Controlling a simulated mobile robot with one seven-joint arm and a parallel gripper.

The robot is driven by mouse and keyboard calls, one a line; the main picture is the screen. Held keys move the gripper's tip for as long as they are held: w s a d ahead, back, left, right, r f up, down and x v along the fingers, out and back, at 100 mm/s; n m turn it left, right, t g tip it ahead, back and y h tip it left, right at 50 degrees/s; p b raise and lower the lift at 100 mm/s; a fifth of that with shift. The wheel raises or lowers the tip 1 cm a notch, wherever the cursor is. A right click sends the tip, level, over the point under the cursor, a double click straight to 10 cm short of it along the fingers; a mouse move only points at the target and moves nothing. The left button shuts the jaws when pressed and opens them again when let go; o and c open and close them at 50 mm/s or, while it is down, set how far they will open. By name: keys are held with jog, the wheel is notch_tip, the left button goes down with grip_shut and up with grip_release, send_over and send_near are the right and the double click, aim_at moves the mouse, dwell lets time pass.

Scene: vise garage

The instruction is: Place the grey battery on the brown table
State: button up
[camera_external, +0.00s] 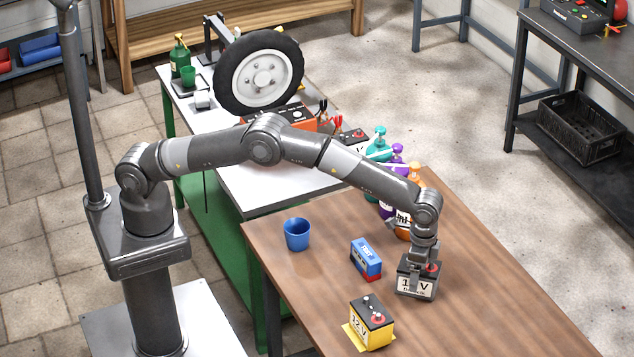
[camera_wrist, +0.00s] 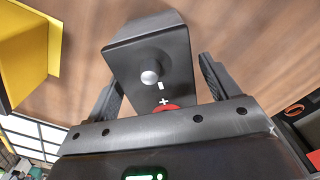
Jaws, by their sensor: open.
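The grey battery (camera_external: 416,284), with a white 12 V label on its side, stands upright on the brown table (camera_external: 480,290), towards its right side. In the wrist view the grey battery's top (camera_wrist: 150,60), with a round metal terminal and a red one, lies between the fingers. My gripper (camera_external: 424,264) points down over the battery. Its two fingers are spread to either side of the battery, and I cannot tell whether they touch it. The battery's underside is hidden.
A yellow battery (camera_external: 371,327) and a blue box-shaped battery (camera_external: 366,261) stand nearby on the left. A blue cup (camera_external: 297,234) is at the table's left. Several spray bottles (camera_external: 376,143) stand behind my arm. The table's right part is clear.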

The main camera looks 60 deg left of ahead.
notch_tip(320, 180, up, 10)
jog(key=shift+r, duration=0.25)
jog(key=shift+a+r, duration=0.25)
jog(key=shift+r, duration=0.2)
jog(key=a+r+n+t, duration=0.1)
jog(key=a+r+n, duration=0.1)
jog(key=a+r, duration=0.85)
jog(key=a+r+n+t, duration=0.1)
jog(key=a+r, duration=0.6)
jog(key=a, duration=0.6)
jog(key=s+a+r+n+h, duration=0.1)
jog(key=s+a+r, duration=0.3)
jog(key=a, duration=0.6)
jog(key=s+a+n+t, duration=0.2)
jog(key=s+a+n, duration=0.1)
jog(key=s+a, duration=0.95)
jog(key=s+a+f+n, duration=0.1)
jog(key=s+a+f, duration=0.2)
jog(key=s, duration=0.4)
jog(key=s+a+f+n+t+y, duration=0.1)
jog(key=s+a+f, duration=0.3)
jog(key=s, duration=0.3)
jog(key=shift+s+a+f+t, duration=0.25)
jog(key=shift+a+f+t, duration=0.05)
jog(key=shift+f, duration=0.3)
